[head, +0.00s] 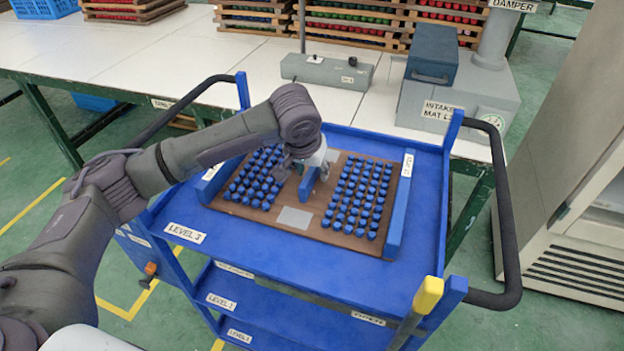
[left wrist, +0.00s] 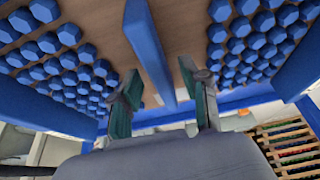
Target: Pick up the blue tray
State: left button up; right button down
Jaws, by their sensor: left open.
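The tray (head: 319,213) lies on the top level of the blue cart. It is a brown board with blue side bars, a blue upright middle handle (head: 309,188) and rows of blue knobs (head: 357,195) on both sides. My left gripper (head: 312,172) is over the tray's middle, at the handle, and partly hides it. In the left wrist view my left gripper (left wrist: 164,100) is open, with its two fingers apart and the handle (left wrist: 152,50) running between them. Whether a finger touches the handle cannot be told. My right gripper is not in view.
The blue cart (head: 395,283) has lower shelves and black side handles. A white table (head: 210,55) behind it carries stacked wooden trays (head: 350,20) of red and green pieces, a grey block and a blue box (head: 431,53). A grey cabinet (head: 570,150) stands at the right.

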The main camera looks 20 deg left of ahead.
pick_arm(q)
jog(key=shift+w+f, duration=0.3)
jog(key=shift+f, duration=0.25)
grip_shut()
jog(key=shift+r, duration=0.1)
